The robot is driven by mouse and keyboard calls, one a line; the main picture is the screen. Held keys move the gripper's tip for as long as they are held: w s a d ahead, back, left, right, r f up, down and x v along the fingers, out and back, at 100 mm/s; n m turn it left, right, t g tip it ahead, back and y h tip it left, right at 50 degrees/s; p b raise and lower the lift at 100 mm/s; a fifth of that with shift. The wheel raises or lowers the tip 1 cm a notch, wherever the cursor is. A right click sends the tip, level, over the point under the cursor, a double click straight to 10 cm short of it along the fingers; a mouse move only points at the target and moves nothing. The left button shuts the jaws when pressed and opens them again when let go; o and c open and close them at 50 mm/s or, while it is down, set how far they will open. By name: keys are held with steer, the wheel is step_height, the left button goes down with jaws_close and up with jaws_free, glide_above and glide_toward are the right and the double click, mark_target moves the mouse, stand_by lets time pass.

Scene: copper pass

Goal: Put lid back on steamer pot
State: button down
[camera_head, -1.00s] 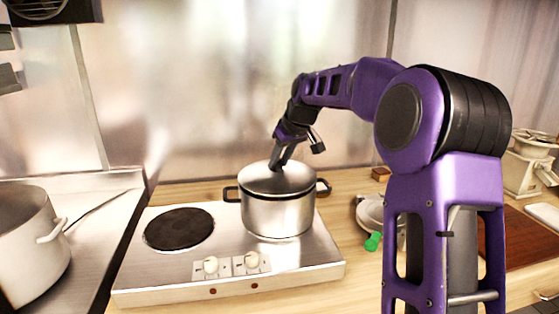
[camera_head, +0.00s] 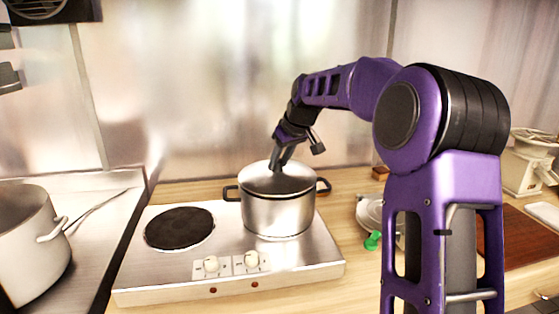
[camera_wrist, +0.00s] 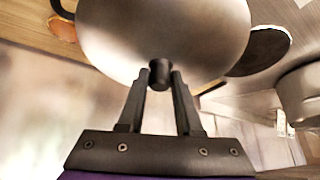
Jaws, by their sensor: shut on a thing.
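The steamer pot (camera_head: 278,214) is a steel pot with two dark side handles, standing on the right side of the steel hotplate. Its domed metal lid (camera_head: 262,178) sits over the pot's mouth and looks about level. The lid fills the top of the wrist view (camera_wrist: 200,35). My gripper (camera_head: 279,162) is above the lid, and in the wrist view my gripper (camera_wrist: 159,78) is shut on the lid's dark knob (camera_wrist: 159,73). Whether the lid's far rim is fully seated cannot be told.
The two-burner hotplate (camera_head: 290,262) has a bare black burner (camera_head: 180,228) on the left. A large pot (camera_head: 28,240) stands at far left. Dishes (camera_head: 370,212) and a green item (camera_head: 373,241) lie right of the hotplate. A scale (camera_head: 527,165) stands at far right.

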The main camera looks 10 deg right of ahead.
jaws_free()
stand_by(0.7)
steer(key=shift+r+p, duration=0.9)
steer(key=shift+r, duration=2.65)
jaws_close()
